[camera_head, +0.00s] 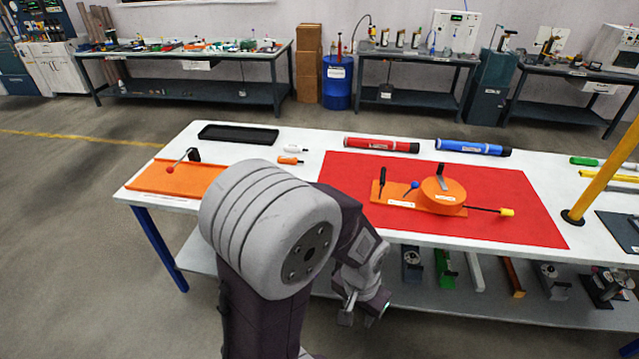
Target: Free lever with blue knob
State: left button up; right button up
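A lever with a blue knob (415,184) stands on an orange base plate (400,203) on the red mat (350,168). The lever leans up to the right, between a black upright handle (382,175) and a round orange drum (443,197). A rod with a yellow tip (507,212) sticks out to the right of the drum. My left gripper (362,314) hangs in front of the table's near edge, below the tabletop and apart from the lever. Its fingers are small and turned, so their opening is unclear. My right gripper is out of view.
An orange plate (165,180) with a red-knobbed lever lies at the left, partly behind my arm. A black tray (238,134), a red tube (381,145) and a blue tube (473,147) lie along the back. A yellow post (603,172) stands at right.

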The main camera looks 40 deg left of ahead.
aim_at(414, 185)
jog(key=u, duration=0.65)
jog(key=i+j+z, duration=0.25)
jog(key=i+z, duration=0.15)
jog(key=i+j+z, duration=0.4)
jog(key=i, duration=0.1)
